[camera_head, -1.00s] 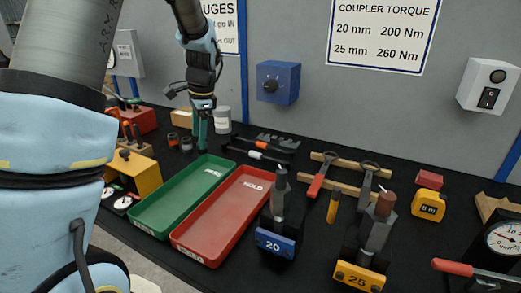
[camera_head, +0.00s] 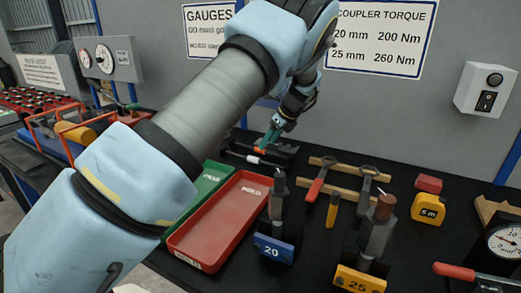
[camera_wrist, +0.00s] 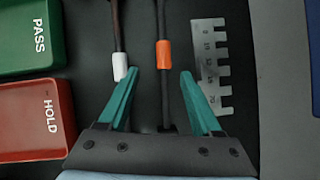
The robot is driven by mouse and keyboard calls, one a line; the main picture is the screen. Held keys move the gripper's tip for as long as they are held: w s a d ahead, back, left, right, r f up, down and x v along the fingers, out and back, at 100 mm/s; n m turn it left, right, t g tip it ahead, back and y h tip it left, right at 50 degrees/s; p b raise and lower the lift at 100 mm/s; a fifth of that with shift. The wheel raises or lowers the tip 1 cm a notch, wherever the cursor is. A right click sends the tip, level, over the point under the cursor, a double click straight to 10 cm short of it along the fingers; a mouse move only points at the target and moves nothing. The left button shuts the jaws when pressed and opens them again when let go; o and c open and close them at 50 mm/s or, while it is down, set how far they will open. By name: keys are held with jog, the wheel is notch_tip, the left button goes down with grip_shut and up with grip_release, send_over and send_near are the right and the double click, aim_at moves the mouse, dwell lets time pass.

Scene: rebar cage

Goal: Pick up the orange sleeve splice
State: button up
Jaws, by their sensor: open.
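The orange sleeve splice (camera_wrist: 164,54) sits around a dark bar lying on the black bench top. It shows as a small orange patch just below my gripper in the head view (camera_head: 262,149). My gripper (camera_wrist: 160,72) is open, with its teal fingers to either side of the orange sleeve's bar and the sleeve just beyond the tips. Its height above the bar is hard to tell. In the head view my gripper (camera_head: 270,141) hangs over the bars. A white sleeve (camera_wrist: 121,66) on a neighbouring bar lies close to the left fingertip.
A notched metal plate (camera_wrist: 211,65) lies close to the right finger. The green PASS tray (camera_wrist: 28,40) and the red HOLD tray (camera_wrist: 30,125) are at the left. Couplers on the 20 stand (camera_head: 275,248) and 25 stand (camera_head: 358,280) rise in front. The wall is behind.

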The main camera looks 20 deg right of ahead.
jog(key=shift+w+r+p+x, duration=0.15)
jog(key=shift+p+x, duration=0.5)
jog(key=shift+x, duration=0.7)
jog(key=shift+w+r+p+x, duration=0.1)
jog(key=shift+w+p+x, duration=0.2)
jog(key=shift+p+x, duration=0.7)
jog(key=shift+w+f+b, duration=0.15)
jog(key=shift+f+b, duration=0.15)
jog(key=shift+b, duration=0.1)
jog(key=shift+c, duration=0.4)
grip_shut()
jog(key=shift+r, duration=0.1)
